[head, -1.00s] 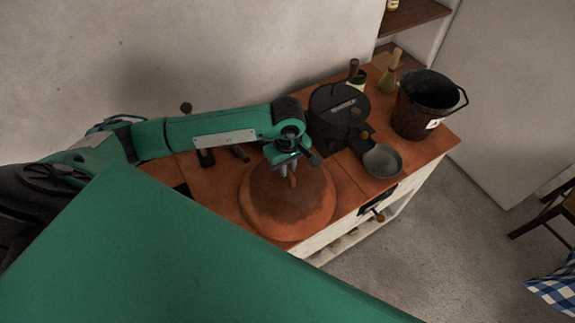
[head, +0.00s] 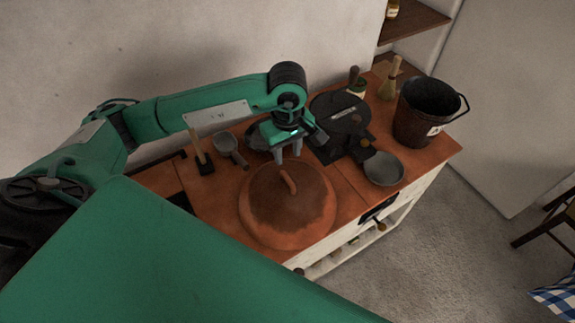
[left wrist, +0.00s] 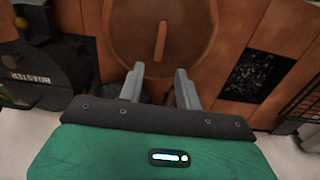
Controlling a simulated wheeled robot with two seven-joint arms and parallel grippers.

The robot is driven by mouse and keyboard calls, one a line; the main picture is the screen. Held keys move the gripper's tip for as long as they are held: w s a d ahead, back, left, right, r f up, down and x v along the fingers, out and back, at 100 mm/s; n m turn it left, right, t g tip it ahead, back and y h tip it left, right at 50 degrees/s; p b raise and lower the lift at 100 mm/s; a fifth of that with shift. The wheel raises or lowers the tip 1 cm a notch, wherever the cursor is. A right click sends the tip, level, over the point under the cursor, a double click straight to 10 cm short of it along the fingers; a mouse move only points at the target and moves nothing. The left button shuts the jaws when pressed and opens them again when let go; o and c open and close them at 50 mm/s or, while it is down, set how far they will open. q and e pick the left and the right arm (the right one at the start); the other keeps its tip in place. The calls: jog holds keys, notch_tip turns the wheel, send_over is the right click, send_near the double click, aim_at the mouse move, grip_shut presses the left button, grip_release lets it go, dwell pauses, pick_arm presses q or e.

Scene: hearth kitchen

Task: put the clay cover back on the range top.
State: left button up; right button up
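The clay cover (head: 288,222) is a round terracotta lid with a bar handle (head: 288,182) on top. It rests on the wooden range top near the front edge. My left gripper (head: 288,152) is behind the cover, apart from the handle, with its fingers spread and nothing between them. In the left wrist view the cover (left wrist: 127,40) and its handle lie beyond the open fingertips (left wrist: 158,72). My right gripper is not in view.
A black roaster (head: 338,112), a grey pan (head: 384,168) and a dark bucket (head: 428,110) stand on the right. A scoop (head: 226,143) and a wooden-handled tool (head: 201,155) are at the left. Bottles stand at the back. A white wall runs behind.

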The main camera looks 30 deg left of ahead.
pick_arm(q)
notch_tip(320, 180, up, 2)
jog(key=shift+r, duration=0.2)
dwell(0.4)
